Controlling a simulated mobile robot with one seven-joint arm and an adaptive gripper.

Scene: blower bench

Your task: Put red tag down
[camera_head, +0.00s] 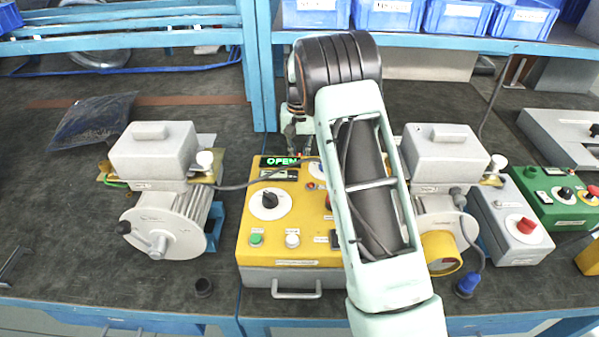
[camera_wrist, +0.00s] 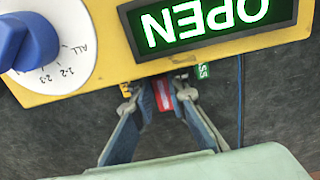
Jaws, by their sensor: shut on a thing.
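The red tag (camera_wrist: 164,96), with a pale stripe, is between the fingers of my gripper (camera_wrist: 160,92) in the wrist view. The gripper is shut on it, beside the back edge of the yellow control box (camera_wrist: 100,75) and just by the lit display (camera_wrist: 205,22), which reads OPEN upside down. I cannot tell whether the tag touches the box or bench. In the head view the yellow box (camera_head: 262,230) is at centre, partly covered by my arm, and the fingertips and red tag cannot be made out.
A green tag (camera_wrist: 204,70) and a small yellow piece (camera_wrist: 125,89) sit close beside the fingers. A blower (camera_head: 165,225) stands left of the box, another (camera_head: 440,215) right. A grey box (camera_head: 515,225) is further right.

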